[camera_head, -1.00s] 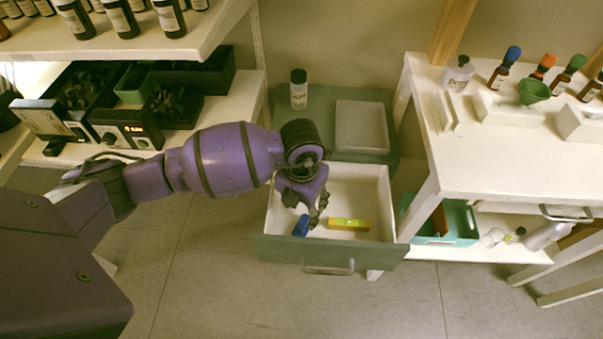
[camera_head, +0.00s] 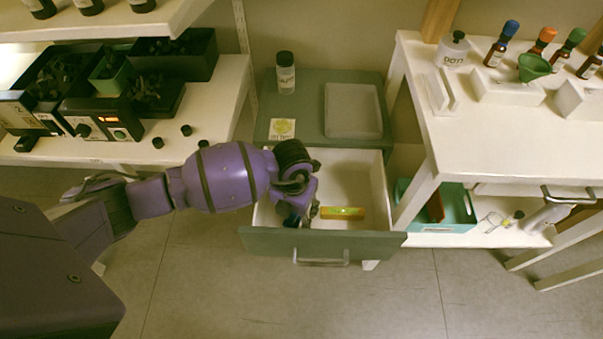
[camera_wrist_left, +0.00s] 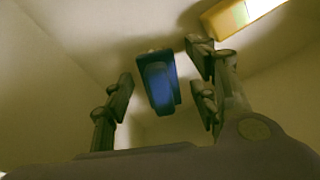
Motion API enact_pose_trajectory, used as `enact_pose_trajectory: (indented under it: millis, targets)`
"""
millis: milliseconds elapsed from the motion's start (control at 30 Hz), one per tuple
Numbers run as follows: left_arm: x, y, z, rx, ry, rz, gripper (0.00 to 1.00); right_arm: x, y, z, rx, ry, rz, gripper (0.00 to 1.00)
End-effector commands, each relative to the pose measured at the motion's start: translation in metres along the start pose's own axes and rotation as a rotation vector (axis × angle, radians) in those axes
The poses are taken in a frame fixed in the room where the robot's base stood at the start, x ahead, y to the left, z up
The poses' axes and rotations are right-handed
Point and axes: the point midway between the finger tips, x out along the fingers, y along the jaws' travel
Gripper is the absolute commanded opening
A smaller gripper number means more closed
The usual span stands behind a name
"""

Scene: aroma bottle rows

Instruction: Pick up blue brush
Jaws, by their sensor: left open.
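The blue brush (camera_wrist_left: 158,82) shows in the left wrist view between the fingers of my left gripper (camera_wrist_left: 162,78), which are apart on either side of it. In the head view, my left gripper (camera_head: 303,214) reaches down into the open drawer (camera_head: 376,190), at its left part. There the brush is mostly hidden by the gripper. My left gripper is open, and I see no finger closed on the brush. My right gripper is in neither view.
A yellow box (camera_head: 342,213) lies in the drawer just right of the gripper; it also shows in the left wrist view (camera_wrist_left: 238,14). The drawer walls surround the hand. A bottle (camera_head: 285,72) and a grey tray (camera_head: 353,110) stand on the cabinet top (camera_head: 308,100).

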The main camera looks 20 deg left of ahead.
Motion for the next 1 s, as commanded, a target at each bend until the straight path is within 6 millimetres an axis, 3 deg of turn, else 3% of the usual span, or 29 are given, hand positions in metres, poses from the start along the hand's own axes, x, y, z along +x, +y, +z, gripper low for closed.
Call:
enact_pose_trajectory:
  millis: [133,500,767,1000]
  targets:
    - [-0.001,0.0,0.001,0.0,-0.001,0.0,0.52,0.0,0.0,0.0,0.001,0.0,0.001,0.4]
    - [-0.001,0.0,0.0,0.0,-0.001,0.0,0.03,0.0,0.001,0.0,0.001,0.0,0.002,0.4]
    - [-0.004,0.0,0.001,0.0,-0.001,0.0,0.0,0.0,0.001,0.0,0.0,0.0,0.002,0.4]
    - [-0.043,0.0,0.002,0.001,-0.006,0.0,0.0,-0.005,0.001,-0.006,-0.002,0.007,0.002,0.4]
